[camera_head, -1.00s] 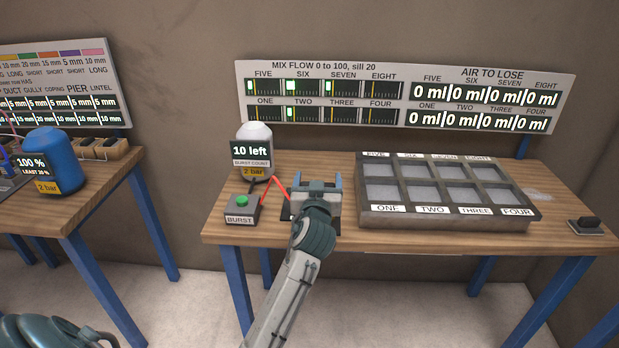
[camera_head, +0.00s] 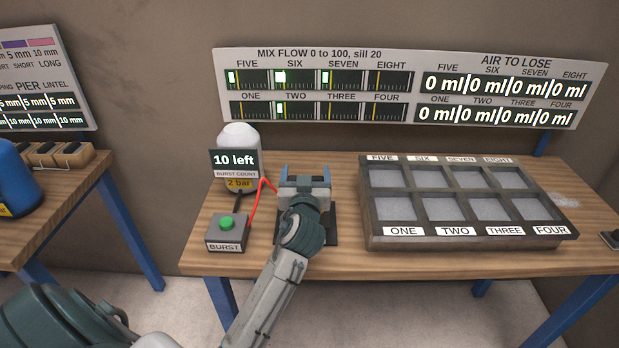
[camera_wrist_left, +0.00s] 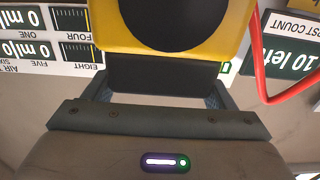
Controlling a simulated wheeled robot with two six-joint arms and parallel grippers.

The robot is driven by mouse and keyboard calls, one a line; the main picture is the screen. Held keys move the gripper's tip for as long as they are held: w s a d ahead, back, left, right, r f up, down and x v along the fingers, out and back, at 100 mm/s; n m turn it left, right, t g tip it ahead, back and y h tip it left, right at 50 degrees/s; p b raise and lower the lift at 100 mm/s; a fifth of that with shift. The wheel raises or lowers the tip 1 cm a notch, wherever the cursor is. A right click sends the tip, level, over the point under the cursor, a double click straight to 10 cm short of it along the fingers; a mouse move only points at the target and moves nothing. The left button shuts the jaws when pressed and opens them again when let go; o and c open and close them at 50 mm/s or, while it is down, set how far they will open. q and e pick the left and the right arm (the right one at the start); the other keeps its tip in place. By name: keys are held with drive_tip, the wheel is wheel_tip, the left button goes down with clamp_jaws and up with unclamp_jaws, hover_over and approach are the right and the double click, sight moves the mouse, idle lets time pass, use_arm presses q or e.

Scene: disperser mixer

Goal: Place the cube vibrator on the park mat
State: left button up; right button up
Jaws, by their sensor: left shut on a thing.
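The cube vibrator (camera_wrist_left: 185,40) shows in the left wrist view as a yellow block with a black round face and a black part below it. My left gripper (camera_head: 306,172) is shut on it, with a finger on either side of the black part. In the head view my gripper hides the vibrator. The dark park mat (camera_head: 327,238) lies on the bench under and around my left gripper, largely covered by it. I cannot tell whether the vibrator touches the mat. My right gripper is not in view.
A red hose (camera_head: 254,205) runs close left of my gripper. The BURST button box (camera_head: 227,234) and white tank (camera_head: 239,145) stand to the left. The grey tray of eight compartments (camera_head: 455,240) stands close to the right. Display boards (camera_head: 405,88) are behind.

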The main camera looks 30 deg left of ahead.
use_arm(q)
wheel_tip(320, 180, down, 2)
drive_tip(key=shift+w+b, duration=0.1)
drive_tip(key=shift+b, duration=0.25)
drive_tip(key=shift+w+a, duration=0.2)
drive_tip(key=o, duration=1.8)
drive_tip(key=shift+s, duration=0.15)
drive_tip(key=shift+o, duration=1.2)
drive_tip(key=shift+s+d, duration=0.1)
drive_tip(key=shift+d, duration=0.05)
drive_tip(key=shift+s+d+f, duration=0.1)
drive_tip(key=shift+s+f, duration=0.05)
drive_tip(key=b+v, duration=0.1)
drive_tip(key=v, duration=0.2)
drive_tip(key=b+v, duration=0.1)
drive_tip(key=v, duration=0.7)
drive_tip(key=shift+s+r, duration=0.2)
drive_tip(key=shift+r, duration=0.05)
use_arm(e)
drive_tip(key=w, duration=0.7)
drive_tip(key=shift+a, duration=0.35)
